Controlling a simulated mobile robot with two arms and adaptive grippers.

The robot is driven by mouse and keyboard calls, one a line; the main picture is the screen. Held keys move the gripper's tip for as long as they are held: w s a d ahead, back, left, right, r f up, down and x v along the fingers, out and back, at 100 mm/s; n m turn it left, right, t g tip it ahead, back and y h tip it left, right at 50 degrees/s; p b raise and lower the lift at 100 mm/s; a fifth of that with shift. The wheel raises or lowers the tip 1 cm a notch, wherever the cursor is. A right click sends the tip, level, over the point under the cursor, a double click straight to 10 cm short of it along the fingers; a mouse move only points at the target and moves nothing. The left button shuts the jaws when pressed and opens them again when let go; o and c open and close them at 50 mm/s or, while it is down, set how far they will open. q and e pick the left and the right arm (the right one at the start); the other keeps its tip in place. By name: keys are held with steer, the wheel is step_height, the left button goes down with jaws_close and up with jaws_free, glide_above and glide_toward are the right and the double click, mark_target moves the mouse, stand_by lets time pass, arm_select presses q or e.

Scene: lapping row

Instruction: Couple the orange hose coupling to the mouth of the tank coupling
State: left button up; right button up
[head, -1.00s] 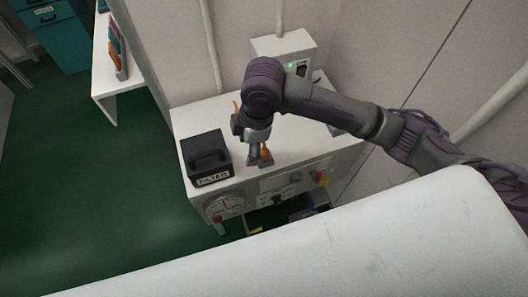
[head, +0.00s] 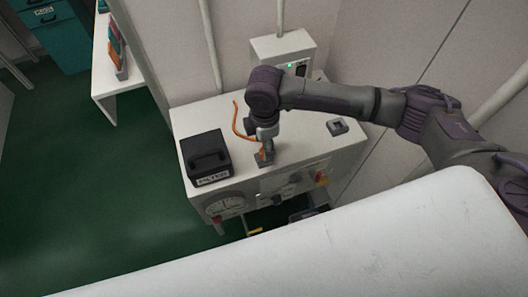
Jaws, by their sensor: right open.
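My right gripper (head: 264,157) points down over the white cabinet top, near its front edge. Its jaws are open. The orange hose (head: 238,121) curves across the top behind the gripper. A small orange piece, seemingly the orange hose coupling (head: 262,149), shows at the fingers and is mostly hidden by them. I cannot tell whether the fingers touch it. A small grey block with a dark recess (head: 338,126) sits on the top to the right, apart from the gripper. I cannot tell whether it is the tank coupling. My left gripper is out of view.
A white wall box with a green light (head: 284,52) is behind. The white cabinet (head: 186,126) carries a gauge (head: 226,206) and knobs on its front. A white surface fills the foreground.

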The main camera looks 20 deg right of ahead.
step_height(320, 180, down, 4)
steer(key=shift+w+f, duration=0.15)
steer(key=shift+f, duration=0.05)
steer(key=shift+c, duration=0.4)
jaws_close()
